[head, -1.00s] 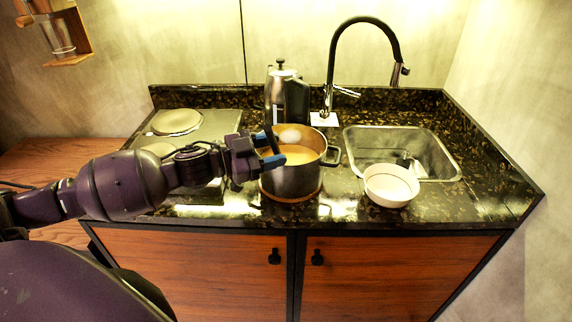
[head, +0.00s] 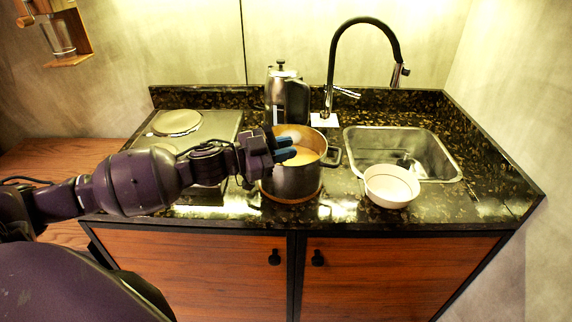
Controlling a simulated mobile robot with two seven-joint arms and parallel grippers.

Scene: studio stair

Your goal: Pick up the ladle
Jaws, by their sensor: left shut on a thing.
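A steel pot (head: 290,183) with yellowish soup (head: 306,156) stands on a round wooden trivet (head: 291,199) on the counter. My left gripper (head: 285,149) is over the pot's left rim, its blue fingers pointing right above the soup. It is shut on the ladle, which is mostly hidden behind the fingers. A pale rounded shape shows in the pot just behind the fingers; I cannot tell whether it is part of the ladle. My right gripper is not in view.
A white bowl (head: 391,187) stands right of the pot, in front of the sink (head: 432,160). A coffee press (head: 283,88) stands behind the pot. A black faucet (head: 334,62) rises behind the sink. A hob (head: 222,128) lies at the left.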

